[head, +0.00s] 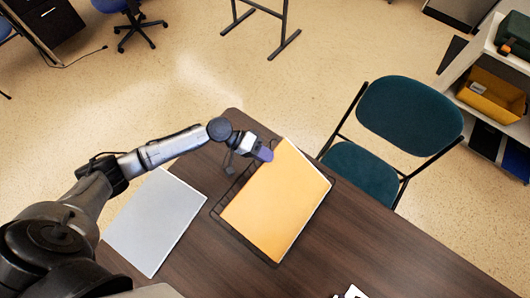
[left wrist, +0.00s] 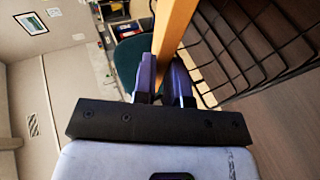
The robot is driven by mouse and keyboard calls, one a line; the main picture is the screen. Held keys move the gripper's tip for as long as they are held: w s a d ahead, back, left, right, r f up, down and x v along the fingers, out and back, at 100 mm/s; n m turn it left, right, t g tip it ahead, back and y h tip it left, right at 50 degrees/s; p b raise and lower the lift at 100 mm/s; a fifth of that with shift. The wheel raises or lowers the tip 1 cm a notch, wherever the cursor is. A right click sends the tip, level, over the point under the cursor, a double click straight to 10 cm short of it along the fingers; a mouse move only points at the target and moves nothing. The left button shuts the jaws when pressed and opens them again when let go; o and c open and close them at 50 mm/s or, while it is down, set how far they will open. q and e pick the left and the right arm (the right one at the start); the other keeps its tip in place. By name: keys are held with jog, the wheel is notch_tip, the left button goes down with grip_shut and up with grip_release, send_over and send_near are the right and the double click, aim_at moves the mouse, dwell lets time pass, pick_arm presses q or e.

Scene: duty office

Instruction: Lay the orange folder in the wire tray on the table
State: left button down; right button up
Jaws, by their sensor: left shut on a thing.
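The orange folder (head: 278,197) is above the wire tray on the table in the head view, and it covers most of the tray. The black wire tray (head: 222,209) shows along the folder's left and lower edges. In the left wrist view the tray's wire grid (left wrist: 262,45) is at the right, close beside the folder's edge (left wrist: 173,28). My left gripper (head: 262,153) is shut on the folder's upper left edge; its two fingers (left wrist: 164,82) stand on either side of it. Whether the folder touches the tray floor cannot be told.
A grey folder or sheet (head: 155,222) lies on the brown table (head: 370,250) left of the tray. A teal chair (head: 410,115) stands at the table's far side. The table's right part is clear.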

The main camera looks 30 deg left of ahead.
pick_arm(q)
notch_tip(320, 180, down, 2)
jog(key=shift+f+b, duration=0.1)
jog(key=shift+b, duration=0.55)
jog(key=c, duration=1.1)
grip_release()
jog(key=shift+f, duration=0.1)
